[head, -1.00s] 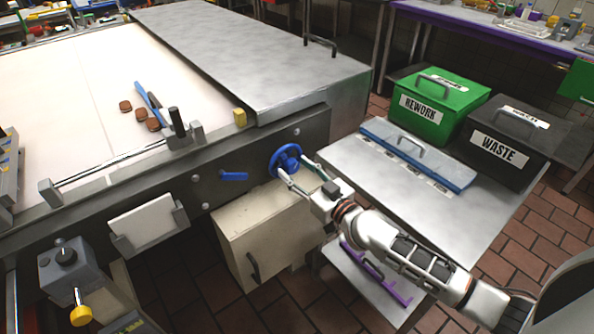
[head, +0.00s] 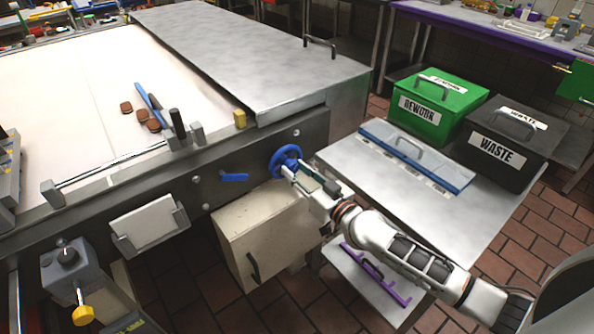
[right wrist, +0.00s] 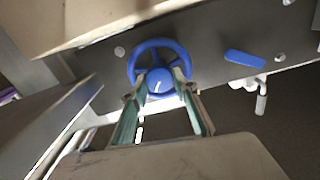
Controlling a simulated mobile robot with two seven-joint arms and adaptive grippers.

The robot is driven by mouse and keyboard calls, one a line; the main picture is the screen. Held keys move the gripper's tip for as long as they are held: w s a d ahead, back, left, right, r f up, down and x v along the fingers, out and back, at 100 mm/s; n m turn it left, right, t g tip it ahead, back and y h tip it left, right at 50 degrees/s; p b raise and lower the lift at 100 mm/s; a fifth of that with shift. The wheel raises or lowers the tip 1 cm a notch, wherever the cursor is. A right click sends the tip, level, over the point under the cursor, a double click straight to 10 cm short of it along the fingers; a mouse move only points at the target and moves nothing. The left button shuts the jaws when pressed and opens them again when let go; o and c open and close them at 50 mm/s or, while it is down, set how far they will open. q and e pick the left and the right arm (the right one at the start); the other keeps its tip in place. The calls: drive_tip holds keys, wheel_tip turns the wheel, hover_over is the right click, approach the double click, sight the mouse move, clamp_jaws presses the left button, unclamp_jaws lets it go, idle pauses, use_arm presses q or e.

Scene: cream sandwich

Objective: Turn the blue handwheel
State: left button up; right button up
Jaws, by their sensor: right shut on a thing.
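The blue handwheel (head: 286,158) is a spoked ring with a hub, mounted on the dark side panel of the conveyor table. In the right wrist view the handwheel (right wrist: 158,52) faces me, with a white mark on its hub. My right gripper (head: 291,169) is at the wheel, its fingers partly hiding the lower rim. In the right wrist view my right gripper (right wrist: 163,85) has one finger on each side of the hub, shut on it. My left gripper is not in view.
A blue lever (head: 234,177) sits left of the wheel. A cream cabinet (head: 262,235) stands below it. A steel side table (head: 440,215) with a blue-lidded tray (head: 412,160) is to the right, before the green REWORK bin (head: 436,108) and black WASTE bin (head: 505,150).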

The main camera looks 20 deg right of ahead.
drive_tip(key=m+p, duration=0.1)
drive_tip(key=m, duration=0.6)
drive_tip(key=shift+p, duration=0.3)
drive_tip(key=m, duration=0.6)
drive_tip(key=shift+d+f+m, duration=0.1)
drive_tip(key=shift+m, duration=0.2)
drive_tip(key=m, duration=0.7)
drive_tip(key=shift+f, duration=0.1)
drive_tip(key=m, duration=0.3)
drive_tip(key=shift+m, duration=0.4)
drive_tip(key=shift+m+b, duration=0.4)
drive_tip(key=shift+m, duration=1.2)
drive_tip(key=o, duration=1.1)
